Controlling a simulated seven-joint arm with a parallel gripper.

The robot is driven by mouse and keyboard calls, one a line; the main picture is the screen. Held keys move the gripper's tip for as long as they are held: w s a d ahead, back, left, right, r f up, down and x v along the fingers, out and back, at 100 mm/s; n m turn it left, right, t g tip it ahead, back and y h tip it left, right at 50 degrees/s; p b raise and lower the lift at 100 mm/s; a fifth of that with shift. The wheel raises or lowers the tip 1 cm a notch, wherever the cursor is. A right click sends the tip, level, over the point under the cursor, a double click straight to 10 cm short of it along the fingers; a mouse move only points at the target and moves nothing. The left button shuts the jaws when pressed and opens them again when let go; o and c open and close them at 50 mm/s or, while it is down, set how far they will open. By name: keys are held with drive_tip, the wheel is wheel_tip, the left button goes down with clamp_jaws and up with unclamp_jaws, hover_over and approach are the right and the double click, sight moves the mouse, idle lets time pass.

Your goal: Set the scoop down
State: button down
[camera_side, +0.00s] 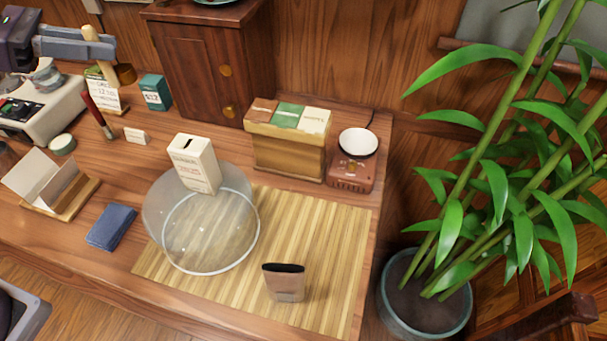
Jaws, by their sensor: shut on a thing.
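My gripper (76,46) reaches in from the upper left edge, with blue-grey fingers and a dark purple body. It is shut on a pale wooden handle, which I take to be the scoop's (92,33). The handle tilts down to the right, toward a brown rounded part (126,73) that looks like the scoop's bowl. The scoop appears to be held above the back left of the wooden table (60,235). The fingers hide part of the handle, and I cannot tell its exact height.
A scale (45,115), price cards and a teal box (156,92) stand near the scoop. A clear round container (215,240) and a small dark-topped pouch (284,284) are on the bamboo mat (335,240). A white slotted box (196,163) stands behind. The mat's right side is bare.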

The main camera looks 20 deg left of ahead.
drive_tip(key=s+d+m+g+h, duration=0.25)
drive_tip(key=d+m+g, duration=0.2)
drive_tip(key=d, duration=2.45)
drive_tip(key=s+d+m+g, duration=0.2)
drive_tip(key=s+d, duration=0.5)
drive_tip(key=d, duration=0.2)
wheel_tip(320, 180, down, 21)
drive_tip(key=shift+s+d, duration=0.25)
drive_tip(key=shift+d, duration=0.1)
drive_tip(key=shift+f, duration=0.2)
drive_tip(key=shift+f, duration=0.35)
drive_tip(key=shift+f, duration=0.1)
drive_tip(key=c, duration=1.4)
unclamp_jaws()
drive_tip(key=shift+o, duration=0.2)
